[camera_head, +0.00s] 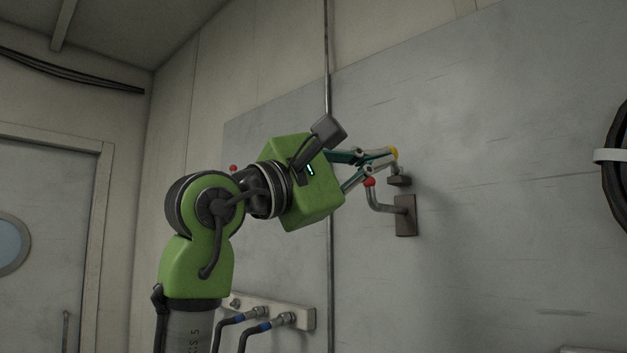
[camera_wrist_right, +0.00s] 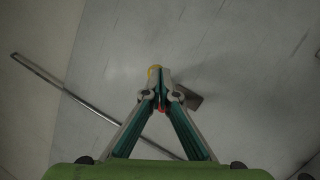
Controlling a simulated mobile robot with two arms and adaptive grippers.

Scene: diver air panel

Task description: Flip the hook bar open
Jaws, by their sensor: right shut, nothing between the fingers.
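The hook (camera_head: 381,200) is a bent grey metal rod with a red ball tip, fixed to a dark rectangular plate (camera_head: 405,216) on the wall panel. My left gripper is not in view.
The grey wall panel (camera_head: 500,200) is mostly bare around the hook. A thin vertical pipe (camera_head: 328,90) runs behind my right wrist. A hose fitting block (camera_head: 262,308) sits low on the wall. A dark coiled hose (camera_head: 615,175) hangs at the right edge.

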